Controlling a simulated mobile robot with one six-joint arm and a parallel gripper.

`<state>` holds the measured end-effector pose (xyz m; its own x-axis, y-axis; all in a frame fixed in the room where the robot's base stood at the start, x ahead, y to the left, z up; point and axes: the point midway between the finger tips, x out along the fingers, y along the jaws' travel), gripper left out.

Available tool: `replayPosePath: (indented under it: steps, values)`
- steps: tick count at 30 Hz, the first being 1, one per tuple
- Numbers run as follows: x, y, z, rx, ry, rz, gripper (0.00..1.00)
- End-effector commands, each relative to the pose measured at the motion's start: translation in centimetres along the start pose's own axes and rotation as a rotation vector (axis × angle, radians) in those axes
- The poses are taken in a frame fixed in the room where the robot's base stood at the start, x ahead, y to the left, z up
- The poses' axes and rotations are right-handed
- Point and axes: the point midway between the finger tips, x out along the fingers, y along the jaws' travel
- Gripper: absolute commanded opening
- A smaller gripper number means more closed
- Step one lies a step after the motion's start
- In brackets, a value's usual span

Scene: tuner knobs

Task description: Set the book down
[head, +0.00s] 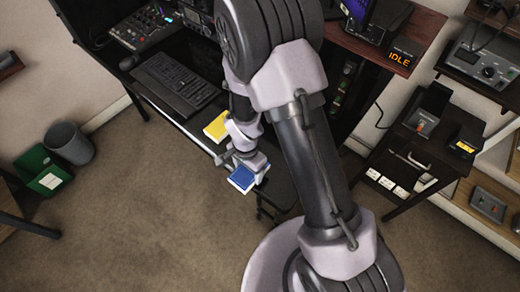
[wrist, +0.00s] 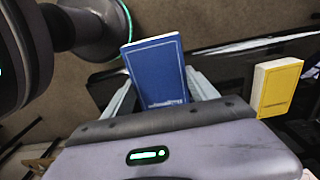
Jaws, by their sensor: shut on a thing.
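A blue book (head: 242,178) is held in my gripper (head: 243,164), near the front edge of the black desk in the head view. In the wrist view the blue book (wrist: 158,72) stands between the two fingers of my gripper (wrist: 160,92), with its blue cover showing. The gripper is shut on it. A yellow book (head: 217,126) lies on the desk behind the gripper; it also shows at the right in the wrist view (wrist: 276,88). My arm hides part of the desk to the right of the books.
A keyboard (head: 176,84) and an audio mixer (head: 143,27) are on the desk. A grey bin (head: 69,143) and a green bin (head: 42,170) stand on the floor at left. A dark side table (head: 420,145) is at right. The carpet in front is clear.

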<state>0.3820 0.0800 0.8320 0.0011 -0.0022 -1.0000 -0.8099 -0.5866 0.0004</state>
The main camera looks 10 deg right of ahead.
Motion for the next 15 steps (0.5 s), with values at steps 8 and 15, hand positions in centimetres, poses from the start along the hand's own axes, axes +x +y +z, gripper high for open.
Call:
replayPosePath:
  steps: [8,15]
  values:
    - [1.1,-0.1,-9.0,0.004,0.001,-0.001,0.19]
    - [3.2,0.0,-10.4,-0.003,-0.001,0.001,0.19]
